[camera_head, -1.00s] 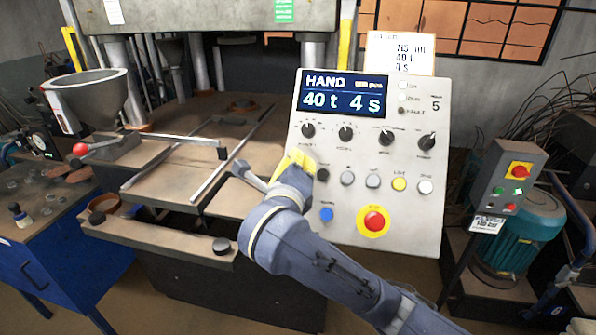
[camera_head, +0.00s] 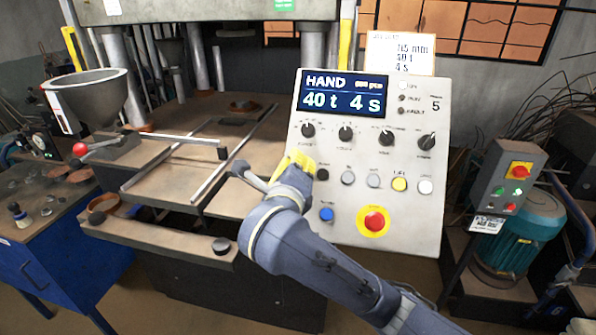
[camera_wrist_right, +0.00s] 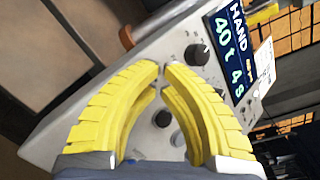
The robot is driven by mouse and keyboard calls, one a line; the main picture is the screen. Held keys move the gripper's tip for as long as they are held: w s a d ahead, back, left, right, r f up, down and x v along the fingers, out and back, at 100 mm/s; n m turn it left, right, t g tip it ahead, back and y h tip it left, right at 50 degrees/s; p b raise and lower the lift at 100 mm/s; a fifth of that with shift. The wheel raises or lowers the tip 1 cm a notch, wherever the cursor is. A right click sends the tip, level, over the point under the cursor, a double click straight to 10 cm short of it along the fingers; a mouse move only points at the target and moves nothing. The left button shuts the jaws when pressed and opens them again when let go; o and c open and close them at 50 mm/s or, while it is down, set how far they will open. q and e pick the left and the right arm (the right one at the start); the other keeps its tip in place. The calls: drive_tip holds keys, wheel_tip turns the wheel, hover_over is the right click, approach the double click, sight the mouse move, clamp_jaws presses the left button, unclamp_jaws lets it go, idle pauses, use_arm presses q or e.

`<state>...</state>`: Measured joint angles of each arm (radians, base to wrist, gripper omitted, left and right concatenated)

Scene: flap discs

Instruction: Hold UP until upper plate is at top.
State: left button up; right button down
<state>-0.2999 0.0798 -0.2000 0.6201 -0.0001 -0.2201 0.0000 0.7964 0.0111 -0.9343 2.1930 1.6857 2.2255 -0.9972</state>
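The upper plate (camera_head: 205,11) is the thick grey slab at the top of the head view; only its lower part shows, with a green label (camera_head: 284,5). The tilted control panel (camera_head: 440,110) has a screen (camera_head: 342,93) reading HAND, 40 t, 4 s. My right gripper (camera_head: 303,158) is at the panel's left side, beside a black button (camera_head: 322,174). In the wrist view its yellow fingertips (camera_wrist_right: 164,69) nearly meet and hold nothing. The fingers hide part of the button row; I cannot tell which button they touch, or whether one is pressed. My left gripper is out of view.
A red stop button (camera_head: 374,221) sits low on the panel, with a blue button (camera_head: 326,214) near my arm. A grey hopper (camera_head: 95,98) and red-knobbed lever (camera_head: 81,149) stand left. A small switch box (camera_head: 508,182) stands right.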

drive_tip(key=shift+s+r, duration=0.1)
drive_tip(key=shift+s, duration=0.05)
drive_tip(key=shift+s+a+r, duration=0.2)
drive_tip(key=shift+s+r, duration=0.25)
drive_tip(key=shift+s+a+r, duration=0.25)
drive_tip(key=shift+s+r, duration=0.55)
drive_tip(key=shift+s, duration=0.15)
drive_tip(key=shift+s+a+r, duration=0.2)
drive_tip(key=shift+s+r, duration=0.6)
drive_tip(key=shift+s, duration=0.1)
